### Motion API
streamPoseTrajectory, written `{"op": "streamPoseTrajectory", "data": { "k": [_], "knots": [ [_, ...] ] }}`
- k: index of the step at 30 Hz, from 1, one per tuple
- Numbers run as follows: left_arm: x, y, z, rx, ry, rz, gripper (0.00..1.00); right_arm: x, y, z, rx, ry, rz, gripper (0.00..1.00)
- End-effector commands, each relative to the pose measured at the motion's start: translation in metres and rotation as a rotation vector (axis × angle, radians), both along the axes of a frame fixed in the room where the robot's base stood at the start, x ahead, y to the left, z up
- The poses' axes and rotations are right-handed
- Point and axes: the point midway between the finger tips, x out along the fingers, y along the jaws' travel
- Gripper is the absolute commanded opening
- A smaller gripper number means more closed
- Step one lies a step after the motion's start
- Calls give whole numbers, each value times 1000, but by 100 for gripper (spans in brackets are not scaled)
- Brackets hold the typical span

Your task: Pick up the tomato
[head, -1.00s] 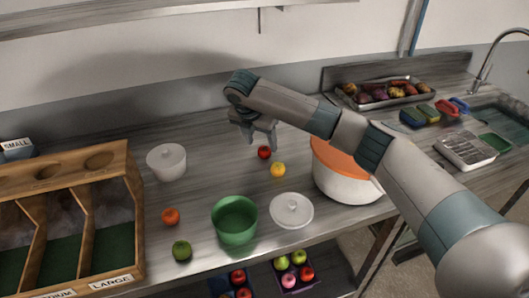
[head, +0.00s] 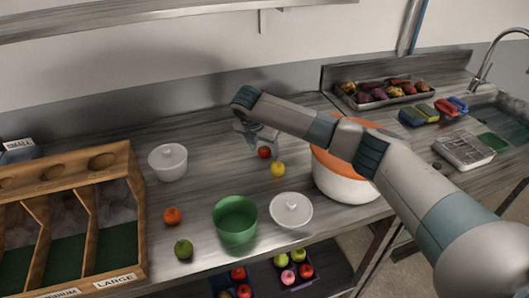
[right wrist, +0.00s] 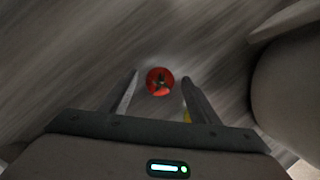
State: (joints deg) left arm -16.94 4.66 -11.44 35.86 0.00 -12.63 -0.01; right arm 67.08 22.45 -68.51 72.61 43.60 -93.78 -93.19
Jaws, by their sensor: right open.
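The tomato (head: 264,153) is a small red ball on the grey counter, behind the yellow fruit. In the right wrist view the tomato (right wrist: 159,82) shows its green stem, just beyond and between the two fingertips. My right gripper (head: 262,150) is open, pointing down right at the tomato. The fingers (right wrist: 160,84) stand apart on either side of it, with nothing gripped. I cannot tell whether the fingertips touch it. My left gripper is not in view.
A yellow fruit (head: 278,169) sits close in front of the tomato. A white pot with an orange rim (head: 343,186) stands to the right.

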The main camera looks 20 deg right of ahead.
Motion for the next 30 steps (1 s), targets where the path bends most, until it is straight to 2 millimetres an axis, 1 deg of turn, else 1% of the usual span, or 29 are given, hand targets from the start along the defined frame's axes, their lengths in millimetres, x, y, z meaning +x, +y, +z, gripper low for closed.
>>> {"op": "streamPoseTrajectory", "data": {
  "k": [1, 2, 3, 5, 6, 7, 16, 20, 23, 26, 29, 30],
  "knots": [
    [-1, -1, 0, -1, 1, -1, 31, 0, 0, 0, 0, 0, 0, 56],
    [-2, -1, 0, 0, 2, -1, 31, 0, 0, 0, 0, 0, 0, 52],
    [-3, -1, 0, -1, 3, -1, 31, 0, 0, 0, 0, 0, 0, 42],
    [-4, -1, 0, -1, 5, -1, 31, 0, 0, 0, 0, 0, 0, 28],
    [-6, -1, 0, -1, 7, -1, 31, 0, 0, 0, 0, 0, 0, 18],
    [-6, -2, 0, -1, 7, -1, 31, 0, 0, 0, 0, 0, 0, 12],
    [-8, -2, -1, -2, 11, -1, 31, 0, 0, 1, 0, 0, 0, 12],
    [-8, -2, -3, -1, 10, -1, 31, 1, 0, 6, 1, -1, 1, 12],
    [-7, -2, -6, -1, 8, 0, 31, 1, 0, 15, 1, -2, 1, 12],
    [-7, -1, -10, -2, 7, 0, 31, 1, 0, 29, 1, -4, 0, 12],
    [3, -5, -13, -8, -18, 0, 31, 1, 0, 45, 2, -4, 1, 12],
    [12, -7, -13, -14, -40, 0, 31, 1, 0, 52, 1, -3, 1, 12]
  ]
}}
